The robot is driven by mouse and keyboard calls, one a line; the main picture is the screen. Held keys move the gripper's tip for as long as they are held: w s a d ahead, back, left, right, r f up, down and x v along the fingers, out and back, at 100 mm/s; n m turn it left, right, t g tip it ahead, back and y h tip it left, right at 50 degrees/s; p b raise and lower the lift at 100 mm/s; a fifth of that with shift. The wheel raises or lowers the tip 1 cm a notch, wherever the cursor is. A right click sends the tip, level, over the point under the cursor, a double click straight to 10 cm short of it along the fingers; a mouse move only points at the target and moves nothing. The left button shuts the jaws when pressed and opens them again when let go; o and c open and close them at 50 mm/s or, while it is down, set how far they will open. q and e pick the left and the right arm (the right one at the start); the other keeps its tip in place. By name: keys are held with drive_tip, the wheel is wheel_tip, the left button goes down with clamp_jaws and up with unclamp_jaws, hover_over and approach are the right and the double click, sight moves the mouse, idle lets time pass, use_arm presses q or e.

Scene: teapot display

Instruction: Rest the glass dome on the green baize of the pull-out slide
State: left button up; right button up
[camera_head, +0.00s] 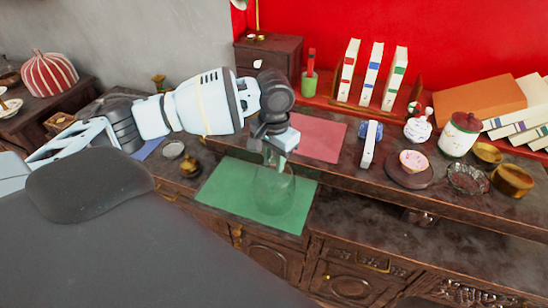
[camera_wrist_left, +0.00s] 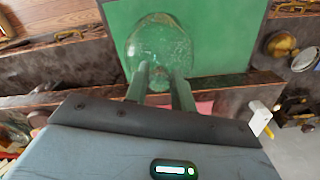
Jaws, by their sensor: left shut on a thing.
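The clear glass dome (camera_head: 273,192) is over the green baize (camera_head: 222,188) of the pull-out slide in the head view. My left gripper (camera_head: 276,158) points down at the dome's top and is shut on it. In the left wrist view, the two fingers (camera_wrist_left: 161,88) close on the near end of the dome (camera_wrist_left: 158,42), with the green baize (camera_wrist_left: 225,40) behind it. I cannot tell whether the dome's rim touches the baize. My right gripper is not in view.
Behind the slide is a dark wooden top with a pink mat (camera_head: 318,135), a white upright block (camera_head: 370,145), a plate with a pink-topped item (camera_head: 412,160) and a lidded jar (camera_head: 459,135). A small brass pot (camera_head: 190,166) stands left of the baize.

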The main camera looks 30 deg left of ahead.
use_arm(q)
drive_tip(key=shift+f, duration=0.4)
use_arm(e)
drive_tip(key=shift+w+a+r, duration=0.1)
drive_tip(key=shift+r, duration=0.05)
use_arm(q)
drive_tip(key=o, duration=1.5)
drive_tip(key=shift+f, duration=0.1)
drive_tip(key=shift+o, duration=0.2)
drive_tip(key=shift+r+p, duration=0.3)
drive_tip(key=shift+r, duration=0.3)
drive_tip(key=shift+r+p, duration=0.6)
drive_tip(key=shift+r, duration=0.5)
drive_tip(key=shift+r+p, duration=0.55)
drive_tip(key=shift+r, duration=0.85)
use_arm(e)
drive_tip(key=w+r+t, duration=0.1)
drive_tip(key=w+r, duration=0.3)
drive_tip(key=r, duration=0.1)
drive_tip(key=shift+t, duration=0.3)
use_arm(q)
drive_tip(key=shift+f, duration=0.1)
